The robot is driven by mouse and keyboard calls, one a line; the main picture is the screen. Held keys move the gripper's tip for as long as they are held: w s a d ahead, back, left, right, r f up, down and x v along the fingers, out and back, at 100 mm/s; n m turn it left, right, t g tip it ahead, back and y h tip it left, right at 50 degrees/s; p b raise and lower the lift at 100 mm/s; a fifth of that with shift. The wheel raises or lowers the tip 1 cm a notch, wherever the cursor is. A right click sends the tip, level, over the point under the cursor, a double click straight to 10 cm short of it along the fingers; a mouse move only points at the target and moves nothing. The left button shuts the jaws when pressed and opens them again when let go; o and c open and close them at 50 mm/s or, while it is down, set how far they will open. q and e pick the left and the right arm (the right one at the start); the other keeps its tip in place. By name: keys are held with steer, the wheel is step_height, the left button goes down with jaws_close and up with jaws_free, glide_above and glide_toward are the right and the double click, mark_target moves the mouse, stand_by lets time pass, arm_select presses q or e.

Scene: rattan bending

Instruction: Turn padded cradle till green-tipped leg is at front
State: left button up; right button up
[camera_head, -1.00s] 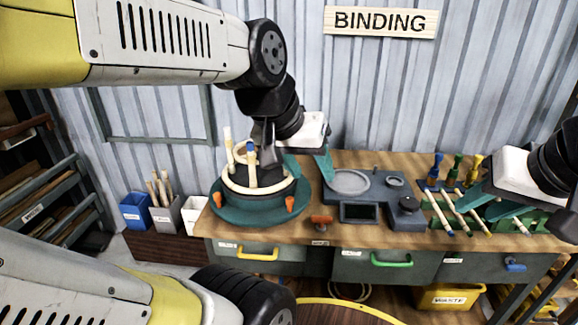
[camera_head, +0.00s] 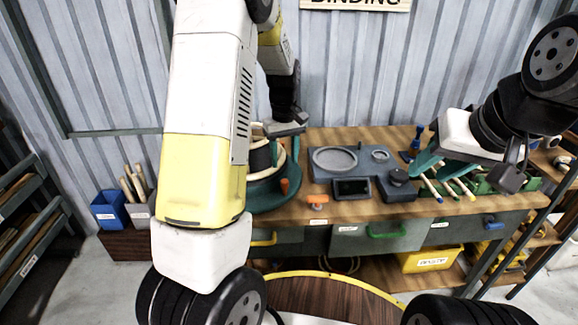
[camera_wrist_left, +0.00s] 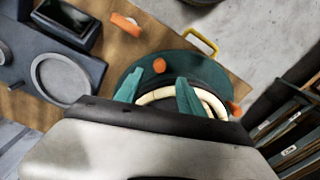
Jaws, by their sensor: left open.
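The padded cradle is a teal round base (camera_head: 265,193) with a dark padded drum and orange knobs (camera_head: 284,186), on the bench. My left arm covers most of it in the head view. The left wrist view shows its teal rim (camera_wrist_left: 205,62), orange knobs and a cream rattan ring (camera_wrist_left: 157,97). My left gripper (camera_wrist_left: 157,92) is open, its teal fingers over the ring; contact cannot be told. No green leg tip shows; the legs are hidden. My right gripper (camera_head: 428,166) is over the rattan sticks at the right; its opening is unclear.
A grey-blue fixture with a round dish (camera_head: 334,160) stands right of the cradle. A green rack (camera_head: 482,186) with rattan sticks is further right. Blue bin (camera_head: 108,212) and stick holder stand left. An orange part (camera_head: 317,201) lies near the bench's front edge.

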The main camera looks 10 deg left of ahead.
mark_target(285, 181)
arm_select(q)
step_height(285, 181, down, 8)
stand_by(0.5)
jaws_close()
stand_by(1.3)
